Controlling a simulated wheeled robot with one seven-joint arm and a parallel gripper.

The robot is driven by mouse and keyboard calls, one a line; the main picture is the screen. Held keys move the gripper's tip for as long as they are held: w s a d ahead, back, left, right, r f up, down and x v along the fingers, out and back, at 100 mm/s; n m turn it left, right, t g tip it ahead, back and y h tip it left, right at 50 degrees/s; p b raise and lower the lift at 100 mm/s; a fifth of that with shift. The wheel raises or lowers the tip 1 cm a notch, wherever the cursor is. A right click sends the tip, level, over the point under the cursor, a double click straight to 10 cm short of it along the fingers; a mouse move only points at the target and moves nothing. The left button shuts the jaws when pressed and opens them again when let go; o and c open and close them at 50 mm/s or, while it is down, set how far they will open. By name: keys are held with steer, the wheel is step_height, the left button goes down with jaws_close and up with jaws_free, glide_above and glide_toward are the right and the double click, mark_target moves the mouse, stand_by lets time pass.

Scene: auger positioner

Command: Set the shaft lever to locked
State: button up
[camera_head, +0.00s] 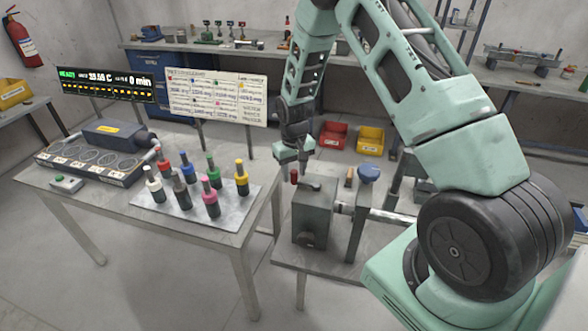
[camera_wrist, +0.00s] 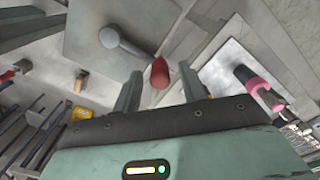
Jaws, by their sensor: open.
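The shaft lever (camera_head: 310,186) sits on top of a grey block-shaped housing (camera_head: 313,222) on the right-hand table. It ends in an upright red knob (camera_head: 294,176). In the wrist view, the lever's grey arm (camera_wrist: 125,45) runs from a round pivot to the red knob (camera_wrist: 159,74). My gripper (camera_head: 291,155) is just above the knob in the head view. In the wrist view my gripper (camera_wrist: 160,72) is open, with a finger on each side of the knob and visible gaps. No lock marking is legible.
A horizontal shaft (camera_head: 380,214) leaves the housing to the right, near a blue knob (camera_head: 369,174). The left table (camera_head: 215,232) holds a plate (camera_head: 190,212) with several coloured-topped bottles close to the housing. Red (camera_head: 333,135) and yellow (camera_head: 370,140) bins lie behind.

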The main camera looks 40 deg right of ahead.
steer(key=shift+f, duration=0.4)
steer(key=shift+c, duration=0.2)
jaws_close()
